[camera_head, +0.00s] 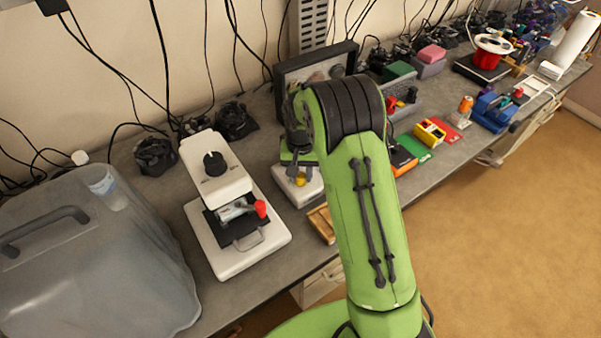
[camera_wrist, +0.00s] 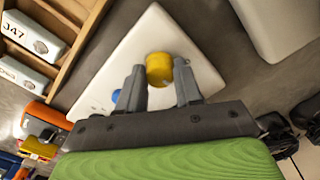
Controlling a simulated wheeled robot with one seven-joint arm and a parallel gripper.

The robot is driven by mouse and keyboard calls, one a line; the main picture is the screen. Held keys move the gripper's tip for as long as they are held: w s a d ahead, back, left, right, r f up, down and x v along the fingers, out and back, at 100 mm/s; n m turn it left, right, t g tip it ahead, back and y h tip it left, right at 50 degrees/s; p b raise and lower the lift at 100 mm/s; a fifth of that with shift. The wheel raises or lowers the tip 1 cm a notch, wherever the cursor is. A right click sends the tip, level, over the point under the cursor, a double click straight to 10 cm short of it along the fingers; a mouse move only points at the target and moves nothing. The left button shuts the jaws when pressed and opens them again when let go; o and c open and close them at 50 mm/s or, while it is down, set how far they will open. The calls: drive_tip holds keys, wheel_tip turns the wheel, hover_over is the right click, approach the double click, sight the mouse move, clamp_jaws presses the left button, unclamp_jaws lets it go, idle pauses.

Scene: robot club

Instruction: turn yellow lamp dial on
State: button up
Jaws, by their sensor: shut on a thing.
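The yellow lamp dial (camera_wrist: 159,69) is a round yellow knob on a white base plate (camera_wrist: 150,28) in the wrist view. My gripper (camera_wrist: 159,75) has its two grey fingers on either side of the dial and is shut on it. A blue knob (camera_wrist: 116,96) sits on the same plate, left of the fingers and partly hidden. In the head view the yellow dial (camera_head: 300,181) shows small on the white base (camera_head: 308,194), under my green arm. My fingers are mostly hidden there by the arm.
A white press-like machine (camera_head: 215,165) with a black dial stands left of the base. A wooden tray with small labelled boxes (camera_wrist: 28,38) lies beside the plate. Colourful items and cables crowd the bench to the right and back.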

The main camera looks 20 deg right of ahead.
sight(300, 175)
drive_tip(key=m, duration=0.5)
drive_tip(key=shift+m, duration=0.3)
drive_tip(key=m+b, duration=0.1)
drive_tip(key=m, duration=0.4)
drive_tip(key=shift+m, duration=0.3)
drive_tip(key=o, duration=1)
drive_tip(key=shift+o, duration=0.2)
wheel_tip(300, 175, up, 16)
drive_tip(key=p, duration=0.2)
drive_tip(key=shift+f, duration=0.1)
